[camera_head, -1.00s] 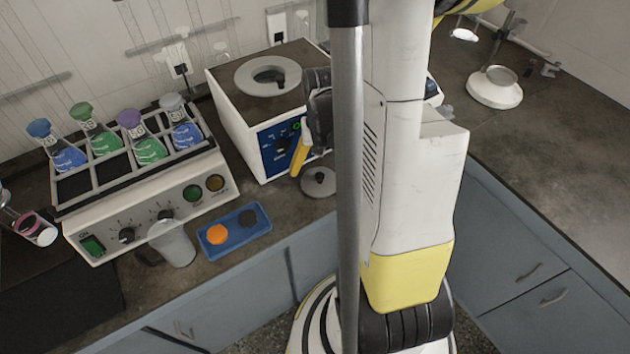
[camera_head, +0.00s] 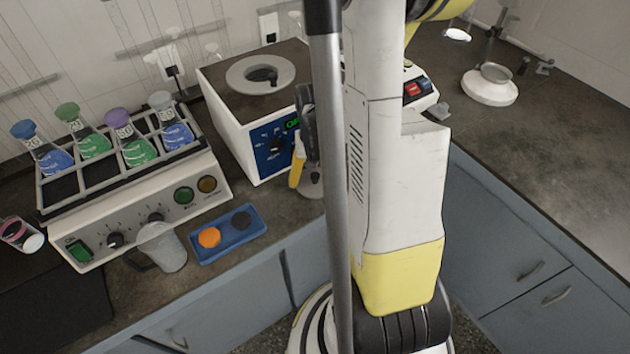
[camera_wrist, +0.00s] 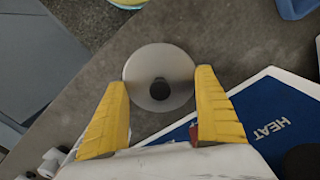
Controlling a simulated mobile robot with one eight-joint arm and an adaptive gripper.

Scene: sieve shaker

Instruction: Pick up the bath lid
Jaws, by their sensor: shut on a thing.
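The bath lid is a round grey metal disc with a black knob, seen in the wrist view (camera_wrist: 178,68) between my fingers. In the head view the lid (camera_head: 312,188) is partly hidden by my yellow finger and the pole. My gripper (camera_wrist: 162,78) has its two yellow fingers at opposite edges of the disc, shut on it. In the head view my gripper (camera_head: 302,172) is low in front of the water bath (camera_head: 222,108). I cannot tell if the lid is clear of the counter.
The bath's blue panel is close beside my gripper. A blue tray (camera_head: 238,238) with orange and black discs lies to the left. A clear jug (camera_head: 165,245) and a flask shaker (camera_head: 130,215) stand farther left. The right counter (camera_head: 560,130) is mostly free.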

